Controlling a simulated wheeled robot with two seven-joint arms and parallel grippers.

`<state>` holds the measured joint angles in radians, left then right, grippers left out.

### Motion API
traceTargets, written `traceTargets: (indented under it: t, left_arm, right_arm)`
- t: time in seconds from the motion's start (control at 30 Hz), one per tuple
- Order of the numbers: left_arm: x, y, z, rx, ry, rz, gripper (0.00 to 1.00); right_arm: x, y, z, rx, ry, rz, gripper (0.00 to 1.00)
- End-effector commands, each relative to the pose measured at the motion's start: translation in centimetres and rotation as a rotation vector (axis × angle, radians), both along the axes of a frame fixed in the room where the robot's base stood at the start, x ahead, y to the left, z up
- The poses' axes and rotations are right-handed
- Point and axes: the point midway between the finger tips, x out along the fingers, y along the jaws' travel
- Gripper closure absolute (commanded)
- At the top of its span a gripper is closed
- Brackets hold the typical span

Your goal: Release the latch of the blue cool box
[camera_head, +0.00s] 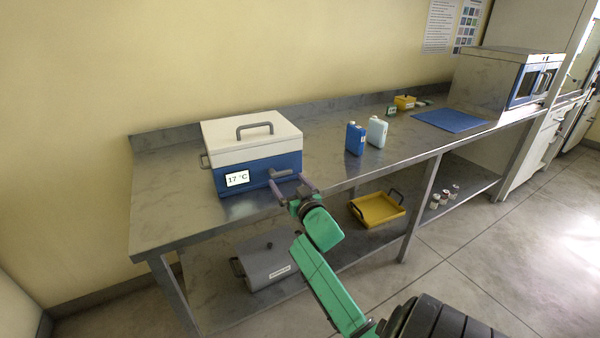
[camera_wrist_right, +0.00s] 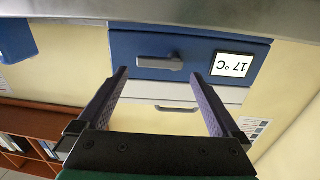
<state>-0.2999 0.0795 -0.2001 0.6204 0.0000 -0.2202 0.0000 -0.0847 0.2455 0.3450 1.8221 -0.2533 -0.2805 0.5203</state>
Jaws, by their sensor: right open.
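The blue cool box (camera_head: 256,170) has a white lid (camera_head: 250,131) that is down, with a grey handle (camera_head: 254,127) on top. A grey latch (camera_head: 284,174) sits on its blue front, right of a 17 °C display (camera_head: 237,178). My right gripper (camera_head: 290,184) is open in front of the latch, its two fingers spread to either side. In the right wrist view, where the box appears upside down, the latch (camera_wrist_right: 160,63) lies near the gap between the fingertips (camera_wrist_right: 158,76). I cannot tell whether they touch it. My left gripper is not in view.
A blue bottle (camera_head: 355,139) and a pale bottle (camera_head: 377,132) stand right of the box on the metal bench (camera_head: 170,220). Farther right are a blue mat (camera_head: 450,120) and an incubator (camera_head: 495,78). A grey box (camera_head: 268,262) and a yellow tray (camera_head: 377,210) are on the lower shelf.

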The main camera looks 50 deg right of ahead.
Motion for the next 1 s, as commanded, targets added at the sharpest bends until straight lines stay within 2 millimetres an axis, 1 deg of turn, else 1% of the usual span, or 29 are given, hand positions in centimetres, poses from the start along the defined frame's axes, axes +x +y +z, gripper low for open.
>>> traceTargets:
  t: [0.03, 0.1, 0.2, 0.3, 0.4, 0.5, 1.0]
  left_arm:
    - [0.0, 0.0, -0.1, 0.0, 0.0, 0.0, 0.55]
    - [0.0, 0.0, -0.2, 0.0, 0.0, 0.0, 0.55]
    - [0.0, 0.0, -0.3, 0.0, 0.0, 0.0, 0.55]
    - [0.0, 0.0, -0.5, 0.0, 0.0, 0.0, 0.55]
    - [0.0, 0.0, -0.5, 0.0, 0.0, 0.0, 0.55]
    - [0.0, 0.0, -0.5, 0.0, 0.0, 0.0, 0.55]
    - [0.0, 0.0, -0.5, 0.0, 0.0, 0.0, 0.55]
  right_arm:
    - [-1.4, 0.6, -0.2, 0.002, 0.004, -0.001, 0.0]
    - [-3.4, 1.5, -0.3, 0.003, 0.004, -0.001, 0.0]
    - [-6.0, 2.6, -0.3, 0.004, 0.004, -0.001, 0.0]
    - [-7.9, 3.4, -0.3, 0.003, 0.003, -0.001, 0.0]
    - [-9.0, 3.8, -0.1, 0.003, 0.001, -0.001, 0.0]
    - [-9.3, 3.9, 0.0, 0.001, 0.0, -0.001, 0.0]
    - [-9.2, 3.9, -0.1, 0.002, 0.001, 0.0, 0.0]
